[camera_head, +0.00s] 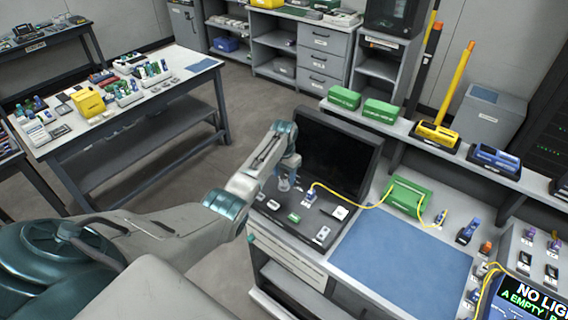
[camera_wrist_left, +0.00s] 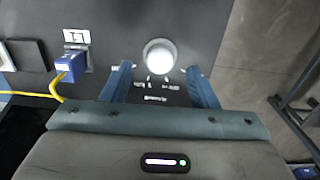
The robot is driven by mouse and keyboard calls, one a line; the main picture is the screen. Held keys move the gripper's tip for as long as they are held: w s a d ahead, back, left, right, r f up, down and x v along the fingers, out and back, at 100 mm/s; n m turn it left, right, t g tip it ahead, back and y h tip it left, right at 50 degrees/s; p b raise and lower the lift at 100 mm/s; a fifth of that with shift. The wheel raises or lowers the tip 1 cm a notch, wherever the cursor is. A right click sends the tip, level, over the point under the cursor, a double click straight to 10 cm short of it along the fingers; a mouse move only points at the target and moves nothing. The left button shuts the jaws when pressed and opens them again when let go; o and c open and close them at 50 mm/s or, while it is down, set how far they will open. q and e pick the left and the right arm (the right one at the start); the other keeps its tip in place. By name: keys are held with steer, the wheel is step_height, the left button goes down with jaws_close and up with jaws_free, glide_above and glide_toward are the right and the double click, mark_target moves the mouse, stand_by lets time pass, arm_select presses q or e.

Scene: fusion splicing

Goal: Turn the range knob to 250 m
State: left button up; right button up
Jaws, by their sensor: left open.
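The range knob (camera_wrist_left: 159,55) is a round pale knob on a dark grey panel (camera_wrist_left: 200,25). Small white markings sit beside it in the left wrist view, too small to read. In the head view the knob (camera_head: 284,184) shows just below my left gripper (camera_head: 289,164). In the left wrist view the two blue fingers of my left gripper (camera_wrist_left: 160,70) are apart, one to each side of the knob and short of its middle. I cannot tell if they touch it. My right gripper is in neither view.
A blue plug (camera_wrist_left: 70,66) with a yellow cable (camera_head: 345,200) sits in the panel left of the knob in the wrist view. A black upright screen (camera_head: 337,150) stands behind the panel. A blue mat (camera_head: 400,258) and a green box (camera_head: 408,197) lie to the right.

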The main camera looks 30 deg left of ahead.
mark_target(284, 183)
arm_select(q)
step_height(284, 183, up, 8)
steer(key=b, duration=0.1)
steer(key=shift+b, duration=0.4)
steer(key=shift+f, duration=0.2)
